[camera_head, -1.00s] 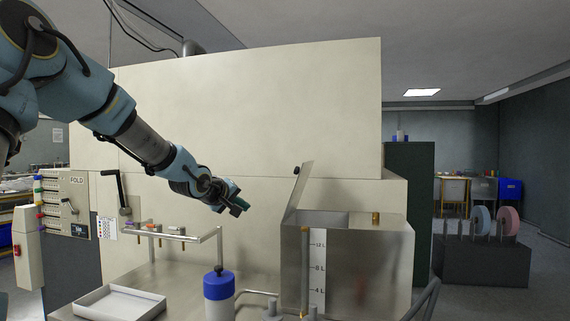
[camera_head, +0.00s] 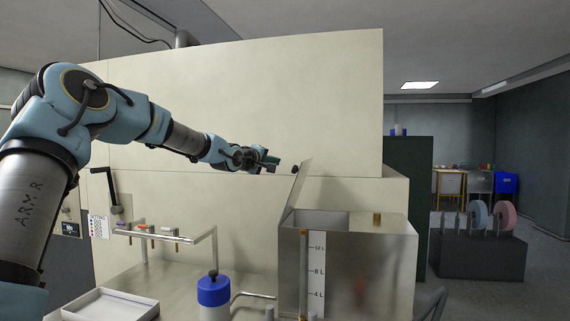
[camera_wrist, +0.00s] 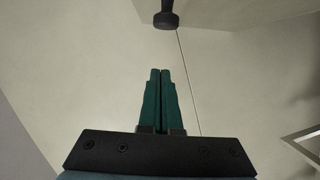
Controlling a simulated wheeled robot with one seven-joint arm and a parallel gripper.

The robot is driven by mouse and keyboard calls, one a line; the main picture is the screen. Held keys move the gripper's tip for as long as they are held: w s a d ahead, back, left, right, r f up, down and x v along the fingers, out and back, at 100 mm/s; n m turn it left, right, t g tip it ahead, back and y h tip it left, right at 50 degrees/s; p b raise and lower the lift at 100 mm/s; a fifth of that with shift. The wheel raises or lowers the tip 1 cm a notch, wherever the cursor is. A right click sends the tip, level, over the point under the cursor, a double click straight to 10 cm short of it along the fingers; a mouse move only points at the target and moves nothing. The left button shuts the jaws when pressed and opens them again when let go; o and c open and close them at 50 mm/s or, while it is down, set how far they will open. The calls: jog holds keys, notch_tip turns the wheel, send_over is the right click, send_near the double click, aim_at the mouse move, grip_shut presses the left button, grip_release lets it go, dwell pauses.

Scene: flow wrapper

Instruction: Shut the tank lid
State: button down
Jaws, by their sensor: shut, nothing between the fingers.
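The metal tank (camera_head: 350,265) stands right of centre in the head view, with a level scale on its front. Its lid (camera_head: 298,190) is raised and tilted, leaving the tank top open on the left side. A dark knob (camera_head: 295,169) sits near the lid's upper edge. My gripper (camera_head: 279,160) is just left of the knob and slightly higher in the picture, apart from it. In the wrist view my gripper (camera_wrist: 160,72) has its green fingers together and empty. A dark knob (camera_wrist: 166,20) shows ahead of the fingertips there.
A blue-capped bottle (camera_head: 213,290) stands in front left of the tank. A metal pipe rail (camera_head: 185,240) with several small valves is further left. A white tray (camera_head: 110,305) lies on the bench. A large cream housing (camera_head: 240,100) rises behind.

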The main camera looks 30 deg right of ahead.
aim_at(295, 168)
jog(key=shift+s+d+f, duration=0.4)
jog(key=shift+s+d, duration=0.25)
jog(key=shift+d, duration=0.05)
jog(key=shift+s+d+f, duration=0.35)
jog(key=shift+s+d, duration=0.3)
jog(key=shift+d, duration=0.05)
jog(key=shift+s, duration=0.1)
jog(key=shift+s+d+f+m+b, duration=0.15)
jog(key=shift+s+d+m+b, duration=0.2)
jog(key=shift+s+d+b, duration=0.2)
jog(key=shift+s+d+f+m+b, duration=0.15)
jog(key=shift+s+d+m+b, duration=0.25)
jog(key=shift+b, duration=0.25)
jog(key=s+d+f+m+t+y+b, duration=0.1)
jog(key=s+d+f+m+b, duration=0.3)
jog(key=b, duration=0.6)
jog(key=s+d+f+m+t+y+b, duration=0.1)
jog(key=s+d+f+m+y+b, duration=0.2)
jog(key=b, duration=0.6)
jog(key=shift+s+d+f+m+y+b, duration=0.35)
jog(key=shift+s+d+f+m, duration=0.85)
jog(key=shift+f, duration=1.2)
jog(key=shift+w+d, duration=0.2)
jog(key=shift+d, duration=0.05)
